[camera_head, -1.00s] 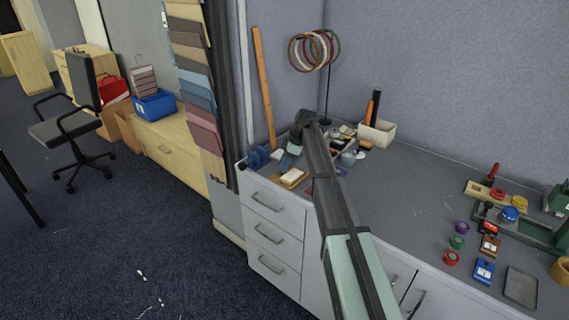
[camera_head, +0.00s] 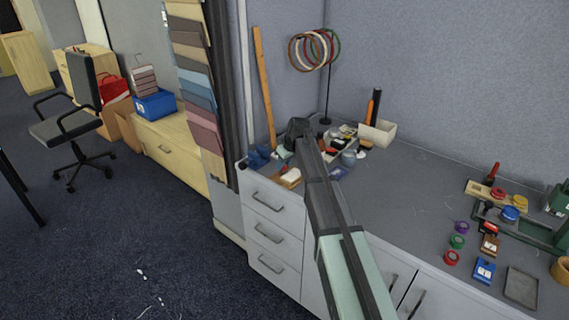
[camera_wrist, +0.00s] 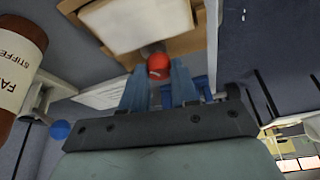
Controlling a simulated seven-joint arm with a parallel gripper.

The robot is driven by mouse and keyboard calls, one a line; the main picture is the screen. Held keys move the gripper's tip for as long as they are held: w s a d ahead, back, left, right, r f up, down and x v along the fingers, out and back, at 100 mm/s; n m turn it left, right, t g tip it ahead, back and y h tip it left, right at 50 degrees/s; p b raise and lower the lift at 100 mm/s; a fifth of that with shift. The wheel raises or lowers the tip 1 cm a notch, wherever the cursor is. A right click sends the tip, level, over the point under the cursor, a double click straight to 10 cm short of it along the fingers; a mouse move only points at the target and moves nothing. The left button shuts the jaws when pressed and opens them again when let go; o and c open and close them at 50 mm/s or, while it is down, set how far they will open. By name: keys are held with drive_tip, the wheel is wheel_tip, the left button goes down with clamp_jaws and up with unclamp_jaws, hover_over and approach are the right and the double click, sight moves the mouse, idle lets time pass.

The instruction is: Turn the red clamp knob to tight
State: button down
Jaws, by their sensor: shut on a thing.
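The red clamp knob (camera_wrist: 157,66) is a small round red ball at the edge of a wooden board (camera_wrist: 192,40) bearing a white block (camera_wrist: 140,22) in the wrist view. My gripper (camera_wrist: 159,75) has its two blue fingers on either side of the knob, shut on it. The knob's lower part is hidden between the fingers. In the head view the white block (camera_head: 291,174) lies near the left end of the table, and my arm hides the knob and the fingers.
A brown bottle with a white label (camera_wrist: 18,75) and a blue ball knob (camera_wrist: 60,130) are close by in the wrist view. Blue objects (camera_head: 257,158) stand at the table's left end. The table's middle is clear.

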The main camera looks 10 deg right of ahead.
drive_tip(key=m+h, duration=0.1)
drive_tip(key=m, duration=0.2)
drive_tip(key=m+h, duration=0.1)
drive_tip(key=m, duration=0.2)
drive_tip(key=shift+s+a+m+t+h, duration=0.1)
drive_tip(key=shift+a+m+t+h, duration=0.05)
drive_tip(key=shift+m+t+h, duration=0.2)
drive_tip(key=shift+m, duration=0.25)
drive_tip(key=c, duration=0.9)
unclamp_jaws()
drive_tip(key=v, duration=1.4)
drive_tip(key=shift+f, duration=0.1)
